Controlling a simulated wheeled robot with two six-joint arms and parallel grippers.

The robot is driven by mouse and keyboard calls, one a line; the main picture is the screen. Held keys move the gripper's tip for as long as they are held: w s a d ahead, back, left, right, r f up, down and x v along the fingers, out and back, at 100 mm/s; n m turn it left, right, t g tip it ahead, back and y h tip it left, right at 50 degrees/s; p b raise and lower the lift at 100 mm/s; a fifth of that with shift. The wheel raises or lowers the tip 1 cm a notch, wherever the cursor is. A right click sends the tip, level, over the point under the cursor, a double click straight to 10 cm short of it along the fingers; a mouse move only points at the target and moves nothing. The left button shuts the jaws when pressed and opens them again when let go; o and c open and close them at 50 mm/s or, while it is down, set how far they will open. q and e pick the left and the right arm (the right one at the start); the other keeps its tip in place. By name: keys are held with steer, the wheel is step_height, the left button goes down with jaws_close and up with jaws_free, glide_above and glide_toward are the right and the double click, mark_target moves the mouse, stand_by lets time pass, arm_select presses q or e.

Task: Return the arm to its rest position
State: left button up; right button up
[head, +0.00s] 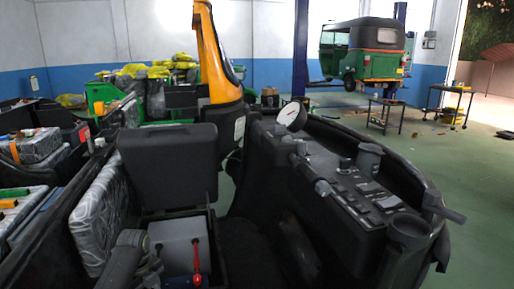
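I cannot make out the fingers of either gripper in the head view. A grey rounded cylindrical part (125,258) shows at the lower left, cut off by the bottom edge. It may be a link of my arm, but I cannot tell. Dark cylindrical parts also stand at the lower right, by a black console. I cannot tell whether any of these belong to my arm. No object is seen held.
The black console (345,190) with a round white gauge (292,117) fills the right foreground. An orange column (219,65) rises behind.

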arm_select(q)
steer(key=s+a+f+n+p, duration=0.1)
steer(key=s+f+n+p, duration=0.1)
steer(key=s+f+n, duration=0.8)
steer(key=s+a+f+n+p, duration=0.2)
steer(key=s+f+n+p, duration=0.1)
steer(key=s+f, duration=1.25)
steer(key=s+d+f+n+p, duration=0.1)
steer(key=s+f+n, duration=0.2)
steer(key=s, duration=0.7)
steer(key=s+d+f+n, duration=0.1)
steer(key=s+n, duration=0.3)
steer(key=s, duration=0.6)
steer(key=s+d+f+n+t+p, duration=0.1)
steer(key=s+f+n, duration=0.3)
steer(key=s, duration=0.5)
steer(key=shift+s+d+f+y+p, duration=0.3)
steer(key=shift+s+d+y, duration=0.1)
steer(key=shift+d, duration=0.15)
arm_select(e)
step_height(320, 180, up, 7)
steer(key=s, duration=0.1)
steer(key=shift+s+a+f, duration=0.15)
steer(key=shift+s+f, duration=0.05)
steer(key=shift+s, duration=0.05)
steer(key=shift+c, duration=0.2)
